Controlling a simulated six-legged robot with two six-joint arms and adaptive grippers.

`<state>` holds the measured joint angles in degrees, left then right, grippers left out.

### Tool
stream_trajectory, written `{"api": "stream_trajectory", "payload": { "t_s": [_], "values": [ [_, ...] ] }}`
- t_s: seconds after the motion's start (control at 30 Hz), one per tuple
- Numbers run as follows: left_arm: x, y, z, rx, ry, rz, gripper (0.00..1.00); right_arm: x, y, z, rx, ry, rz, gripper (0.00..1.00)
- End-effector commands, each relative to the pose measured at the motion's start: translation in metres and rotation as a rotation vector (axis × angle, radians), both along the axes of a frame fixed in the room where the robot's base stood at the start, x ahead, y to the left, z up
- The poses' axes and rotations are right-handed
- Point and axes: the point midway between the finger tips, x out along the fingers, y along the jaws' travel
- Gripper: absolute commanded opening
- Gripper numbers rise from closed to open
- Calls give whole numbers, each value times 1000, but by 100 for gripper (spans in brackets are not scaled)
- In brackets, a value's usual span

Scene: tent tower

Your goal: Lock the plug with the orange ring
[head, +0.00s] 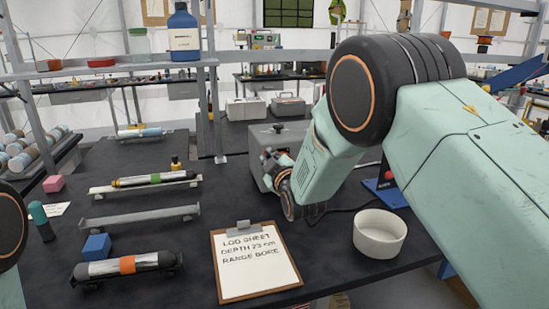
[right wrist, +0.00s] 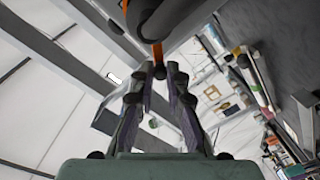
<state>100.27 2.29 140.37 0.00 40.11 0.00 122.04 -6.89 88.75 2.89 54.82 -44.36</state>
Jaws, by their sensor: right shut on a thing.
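My right gripper (head: 282,172) reaches to the front of a grey metal box (head: 266,142) in the middle of the bench. In the right wrist view the gripper's fingertips (right wrist: 158,75) close around a narrow orange piece (right wrist: 158,54), which looks like part of the orange ring. Dark, rounded parts lie just beyond it, but I cannot tell which of them is the plug. In the head view my own wrist and fingers hide the plug and ring. My left gripper is out of view; only a joint of that arm shows at the left edge.
A clipboard (head: 257,262) lies at the bench front, with a white bowl (head: 379,234) to its right. A red button on a blue base (head: 386,190) stands behind the bowl. Rods on racks, a blue cube (head: 96,247) and a pink cube (head: 53,184) are at left.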

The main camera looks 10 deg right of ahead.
Motion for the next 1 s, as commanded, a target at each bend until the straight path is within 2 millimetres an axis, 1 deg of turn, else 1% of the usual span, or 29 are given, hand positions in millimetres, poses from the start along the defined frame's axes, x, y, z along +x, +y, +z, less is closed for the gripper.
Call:
{"api": "stream_trajectory", "payload": {
  "t_s": [0.03, 0.3, 0.5, 0.7, 1.0],
  "values": [
    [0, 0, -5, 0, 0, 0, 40, 1, 1, -4, -44, -3, -1, 0],
    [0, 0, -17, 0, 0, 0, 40, 1, 8, -17, -288, -11, -2, 0],
    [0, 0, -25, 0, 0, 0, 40, 0, 9, -25, -434, -16, -5, 0],
    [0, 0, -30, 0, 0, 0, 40, 0, 9, -31, -538, -19, -6, 0],
    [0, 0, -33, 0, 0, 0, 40, 1, 9, -34, -608, -22, -7, 0]
  ]
}}
